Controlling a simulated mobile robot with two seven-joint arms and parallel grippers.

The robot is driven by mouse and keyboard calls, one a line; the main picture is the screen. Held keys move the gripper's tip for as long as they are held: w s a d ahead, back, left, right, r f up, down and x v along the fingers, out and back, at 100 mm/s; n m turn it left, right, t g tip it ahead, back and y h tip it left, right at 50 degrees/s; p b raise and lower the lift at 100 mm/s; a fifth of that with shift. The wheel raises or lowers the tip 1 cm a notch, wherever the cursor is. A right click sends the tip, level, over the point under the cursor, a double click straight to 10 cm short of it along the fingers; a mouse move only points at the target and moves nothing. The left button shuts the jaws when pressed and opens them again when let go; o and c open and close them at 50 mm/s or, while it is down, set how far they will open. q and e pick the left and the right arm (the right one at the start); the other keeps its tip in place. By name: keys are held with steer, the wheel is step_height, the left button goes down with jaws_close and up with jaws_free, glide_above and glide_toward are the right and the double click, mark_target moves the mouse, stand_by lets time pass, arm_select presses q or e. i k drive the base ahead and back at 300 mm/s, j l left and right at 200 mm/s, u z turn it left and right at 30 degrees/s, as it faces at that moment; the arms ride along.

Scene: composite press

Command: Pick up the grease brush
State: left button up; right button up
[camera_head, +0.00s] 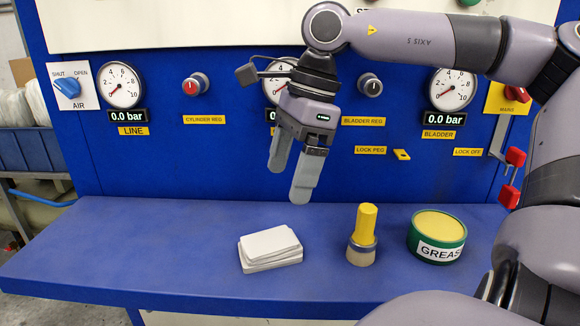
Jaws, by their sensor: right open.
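The grease brush (364,234) stands upright on the blue shelf, with a yellow handle on top, a grey metal collar and pale bristles at the bottom. My right gripper (289,184) is in the air above the shelf, left of the brush and higher than it. Its two grey fingers point down and are spread apart with nothing between them. It is not touching the brush. My left gripper is not in view.
A green grease tin (437,237) with yellow grease stands right of the brush. A stack of white pads (270,248) lies to its left. The blue shelf (130,250) is clear at left. The panel behind has gauges, knobs and red locks (511,178).

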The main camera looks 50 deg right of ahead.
mark_target(362, 242)
steer(key=k+j, duration=0.35)
steer(key=j, duration=0.15)
steer(key=k+j, duration=0.35)
steer(key=j, duration=0.2)
